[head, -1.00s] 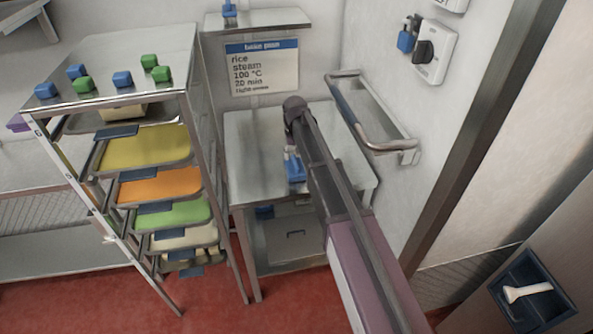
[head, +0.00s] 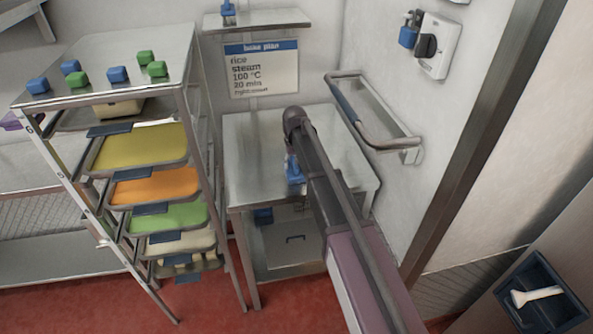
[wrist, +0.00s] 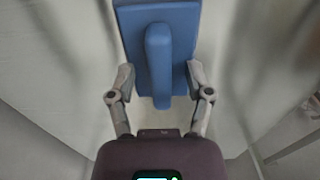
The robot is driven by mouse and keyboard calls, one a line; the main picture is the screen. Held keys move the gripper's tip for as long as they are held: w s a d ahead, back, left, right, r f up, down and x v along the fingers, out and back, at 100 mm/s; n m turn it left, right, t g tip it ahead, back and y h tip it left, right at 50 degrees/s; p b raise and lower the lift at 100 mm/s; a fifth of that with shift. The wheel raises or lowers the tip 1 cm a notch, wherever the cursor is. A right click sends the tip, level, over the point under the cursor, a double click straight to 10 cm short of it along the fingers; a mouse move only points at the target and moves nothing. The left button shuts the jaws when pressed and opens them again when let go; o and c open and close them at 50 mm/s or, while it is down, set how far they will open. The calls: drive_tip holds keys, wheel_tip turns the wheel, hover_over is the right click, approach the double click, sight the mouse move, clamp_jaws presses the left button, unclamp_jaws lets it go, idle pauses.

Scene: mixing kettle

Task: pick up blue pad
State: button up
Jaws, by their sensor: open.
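The blue pad (head: 294,171) lies on the steel table (head: 250,150), partly hidden behind my arm in the head view. In the wrist view the blue pad (wrist: 186,30) is a flat plate with a raised ridge along its middle. My gripper (wrist: 160,80) is open, with one finger on each side of the pad's near part. Whether the fingers touch the pad's edges I cannot tell. In the head view my arm hides the fingers.
A rack (head: 110,75) at left holds several coloured trays, with blue and green blocks on top. A wall shelf (head: 258,18) carries another small blue item. A rail (head: 375,120) is fixed to the wall right of the table. A dark bin (head: 540,293) stands lower right.

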clamp_jaws()
drive_tip(key=shift+r, duration=0.15)
idle(0.4)
wheel_tip(320, 180, up, 3)
drive_tip(key=p, duration=0.3)
drive_tip(key=s+d+r+p, duration=0.1)
drive_tip(key=s+d, duration=0.1)
drive_tip(key=s, duration=0.5)
drive_tip(key=s+d+p, duration=0.1)
drive_tip(key=s+d, duration=0.1)
drive_tip(key=s, duration=0.6)
drive_tip(key=shift+s+d+r, duration=0.2)
drive_tip(key=shift+r, duration=0.15)
